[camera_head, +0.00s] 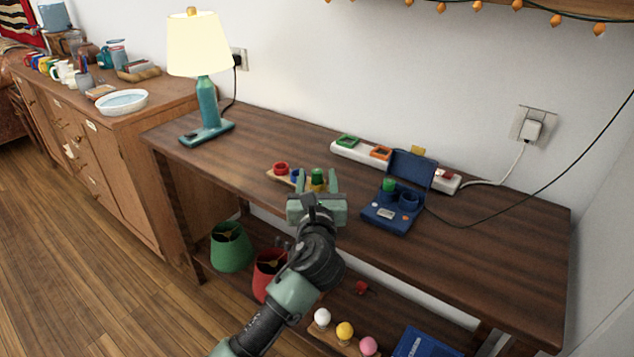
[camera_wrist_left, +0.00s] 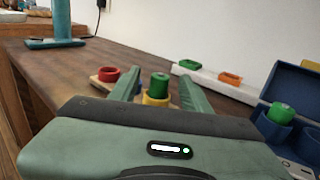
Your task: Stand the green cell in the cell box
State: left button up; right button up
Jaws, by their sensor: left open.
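A green cell (camera_head: 317,176) stands upright in the yellow cup of a small wooden rack (camera_head: 276,175). My left gripper (camera_head: 316,185) is open, and its fingers appear on either side of this cell. The left wrist view shows the cell (camera_wrist_left: 159,86) between the two fingers, with no visible contact. The blue cell box (camera_head: 374,215), lid open, is to the right on the table. Its left cup holds another green cell (camera_head: 389,184), also in the left wrist view (camera_wrist_left: 281,112). Its right cup (camera_head: 409,200) looks empty. My right gripper is not in view.
The rack also has a red cup (camera_head: 281,168) and a blue cup. A white power strip (camera_head: 361,153) lies behind the rack and box. A teal lamp (camera_head: 207,103) stands at the left. A black cable crosses the right side. The table's front right is clear.

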pick_arm(q)
jog(key=shift+w, duration=0.85)
grip_shut()
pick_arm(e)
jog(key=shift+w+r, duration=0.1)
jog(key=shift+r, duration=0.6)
pick_arm(q)
jog(key=shift+r, duration=0.15)
